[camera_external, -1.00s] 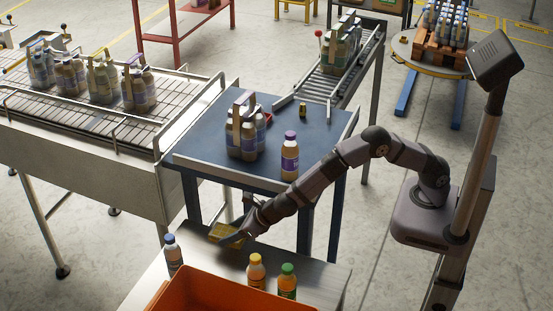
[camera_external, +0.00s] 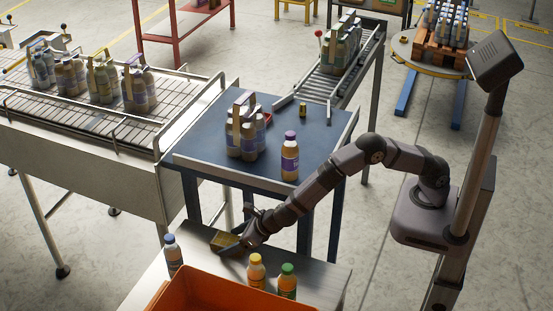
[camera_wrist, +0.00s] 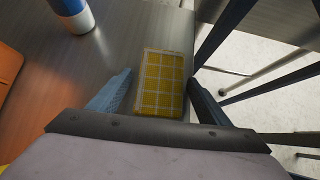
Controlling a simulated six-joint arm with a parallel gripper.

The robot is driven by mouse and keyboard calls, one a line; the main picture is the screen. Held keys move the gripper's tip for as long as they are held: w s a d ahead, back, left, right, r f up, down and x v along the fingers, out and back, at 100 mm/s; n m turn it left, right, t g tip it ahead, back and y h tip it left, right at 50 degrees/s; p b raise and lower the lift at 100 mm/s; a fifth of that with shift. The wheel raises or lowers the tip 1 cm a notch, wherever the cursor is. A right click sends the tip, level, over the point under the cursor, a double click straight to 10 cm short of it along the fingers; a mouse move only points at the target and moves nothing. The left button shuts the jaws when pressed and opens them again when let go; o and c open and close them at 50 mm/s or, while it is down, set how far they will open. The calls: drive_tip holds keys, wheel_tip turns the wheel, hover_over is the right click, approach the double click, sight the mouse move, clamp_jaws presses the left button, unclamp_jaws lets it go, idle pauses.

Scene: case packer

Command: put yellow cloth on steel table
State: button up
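The yellow cloth (camera_external: 222,240), with a pale grid pattern, appears to lie flat on the steel table (camera_external: 319,272) near its far edge. It also shows in the wrist view (camera_wrist: 166,78), where the steel surface surrounds it on the left. My gripper (camera_external: 231,249) is low over the table, right beside the cloth. In the wrist view my gripper (camera_wrist: 158,88) is open, with one finger on each side of the cloth and a visible gap on both sides.
A blue-capped bottle (camera_external: 172,254) stands left of the cloth. A yellow-capped bottle (camera_external: 256,271) and a green-capped bottle (camera_external: 287,281) stand in front. An orange crate (camera_external: 212,290) fills the near side. The blue table (camera_external: 205,135) behind holds bottles.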

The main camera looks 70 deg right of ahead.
drive_tip(key=shift+r, duration=0.1)
drive_tip(key=shift+r, duration=0.15)
drive_tip(key=b+v, duration=0.2)
drive_tip(key=v, duration=1)
idle(0.4)
